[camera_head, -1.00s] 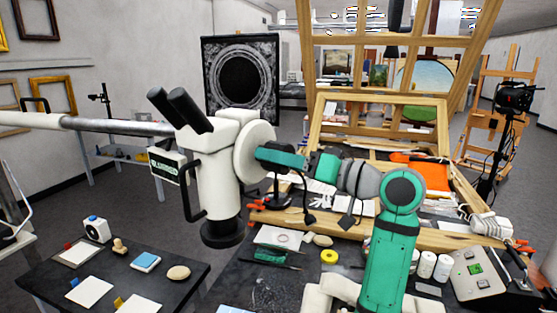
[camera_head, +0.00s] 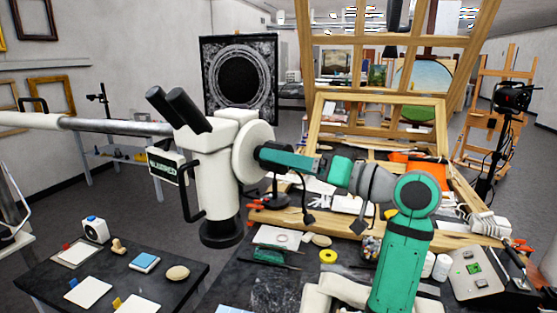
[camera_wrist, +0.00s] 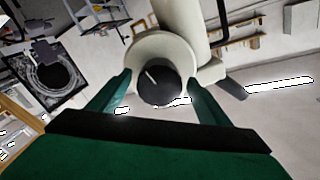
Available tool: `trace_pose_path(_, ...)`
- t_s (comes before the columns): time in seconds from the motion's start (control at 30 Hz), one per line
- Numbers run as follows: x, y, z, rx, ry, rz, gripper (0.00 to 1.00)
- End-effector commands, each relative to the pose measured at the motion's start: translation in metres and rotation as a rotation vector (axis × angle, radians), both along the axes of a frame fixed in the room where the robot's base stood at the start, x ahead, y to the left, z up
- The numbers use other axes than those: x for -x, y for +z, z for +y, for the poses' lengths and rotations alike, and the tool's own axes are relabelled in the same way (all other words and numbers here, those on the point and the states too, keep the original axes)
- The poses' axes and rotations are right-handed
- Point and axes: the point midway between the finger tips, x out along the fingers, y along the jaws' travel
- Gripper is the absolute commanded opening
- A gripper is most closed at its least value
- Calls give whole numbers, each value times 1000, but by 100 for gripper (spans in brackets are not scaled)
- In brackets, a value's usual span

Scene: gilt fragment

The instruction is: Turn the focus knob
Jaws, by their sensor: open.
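The focus knob (camera_wrist: 161,88) is a dark round cap with a white line, set on a round white disc (camera_wrist: 143,50) in the wrist view. In the head view the disc (camera_head: 248,151) is on the right side of the white microscope (camera_head: 217,180), and my gripper mostly hides the knob. My gripper (camera_wrist: 158,79) is open, with one green finger on each side of the knob. A gap shows by the left finger. I cannot tell whether the right finger touches. The white line leans up to the left.
A dark table (camera_head: 105,278) with cards and small blocks stands at the lower left. The workbench on the right holds a yellow tape roll (camera_head: 328,256), a control box (camera_head: 479,272) and a wooden frame (camera_head: 385,122). A pale horizontal boom (camera_head: 85,124) reaches the microscope.

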Motion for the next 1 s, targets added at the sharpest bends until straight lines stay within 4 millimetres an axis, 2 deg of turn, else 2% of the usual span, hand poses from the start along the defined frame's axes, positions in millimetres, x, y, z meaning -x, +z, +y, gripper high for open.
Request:
trace_pose_path(0.03,5,0,-10,-1,-5,-1,71)
trace_pose_path(0.2,23,0,-37,-1,-4,-1,71)
trace_pose_path(0.4,40,0,-60,-1,-3,0,71)
trace_pose_path(0.6,46,0,-69,-1,-2,-1,71)
trace_pose_path(1.0,46,0,-70,-1,-2,-1,71)
